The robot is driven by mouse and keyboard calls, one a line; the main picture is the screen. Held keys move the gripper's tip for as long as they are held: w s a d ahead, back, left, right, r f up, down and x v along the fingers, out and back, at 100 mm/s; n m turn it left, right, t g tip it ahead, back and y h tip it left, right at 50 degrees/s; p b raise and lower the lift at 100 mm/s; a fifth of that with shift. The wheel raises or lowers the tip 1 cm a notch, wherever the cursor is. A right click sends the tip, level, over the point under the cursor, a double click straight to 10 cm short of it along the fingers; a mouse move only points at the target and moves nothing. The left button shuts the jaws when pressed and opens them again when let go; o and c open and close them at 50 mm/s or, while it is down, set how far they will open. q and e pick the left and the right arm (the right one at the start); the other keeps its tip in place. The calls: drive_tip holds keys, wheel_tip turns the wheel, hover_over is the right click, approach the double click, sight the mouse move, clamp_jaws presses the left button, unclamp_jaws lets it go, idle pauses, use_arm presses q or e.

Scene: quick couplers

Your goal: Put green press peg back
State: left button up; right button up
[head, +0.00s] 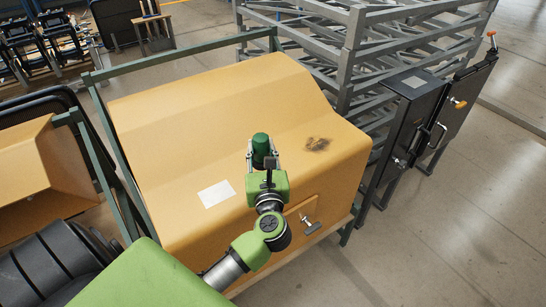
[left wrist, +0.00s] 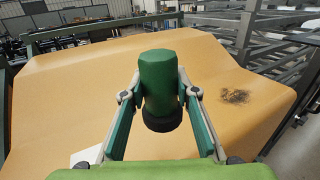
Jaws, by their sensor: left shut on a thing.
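The green press peg (head: 261,146) is a dark green cylinder with a darker lower end. My left gripper (head: 262,160) is shut on it, over the yellow cover (head: 200,110). In the left wrist view the peg (left wrist: 158,82) stands upright between the two green fingers of the left gripper (left wrist: 160,97), with its black lower end (left wrist: 162,121) showing. I cannot tell whether the peg touches the cover. No holder for the peg can be made out. My right gripper is not in view.
A white label (head: 216,194) and a dark scorched spot (head: 317,145) mark the cover. A T-shaped handle (head: 309,224) is on its front. Grey metal racks (head: 350,60) and a dark cabinet (head: 413,112) stand to the right. A green frame (head: 102,130) borders the left.

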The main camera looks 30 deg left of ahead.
use_arm(q)
drive_tip(key=w+f, duration=0.4)
drive_tip(key=w+a+f, duration=0.1)
drive_tip(key=w+f, duration=0.1)
drive_tip(key=w, duration=0.1)
drive_tip(key=shift+f, duration=0.25)
drive_tip(key=shift+w+f, duration=0.1)
drive_tip(key=shift+f, duration=1.4)
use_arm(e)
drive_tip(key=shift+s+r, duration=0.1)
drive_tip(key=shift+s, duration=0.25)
use_arm(q)
drive_tip(key=shift+f+b, duration=0.25)
drive_tip(key=shift+b, duration=0.05)
drive_tip(key=o, duration=1.3)
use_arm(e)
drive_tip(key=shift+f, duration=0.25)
use_arm(q)
drive_tip(key=shift+r, duration=0.1)
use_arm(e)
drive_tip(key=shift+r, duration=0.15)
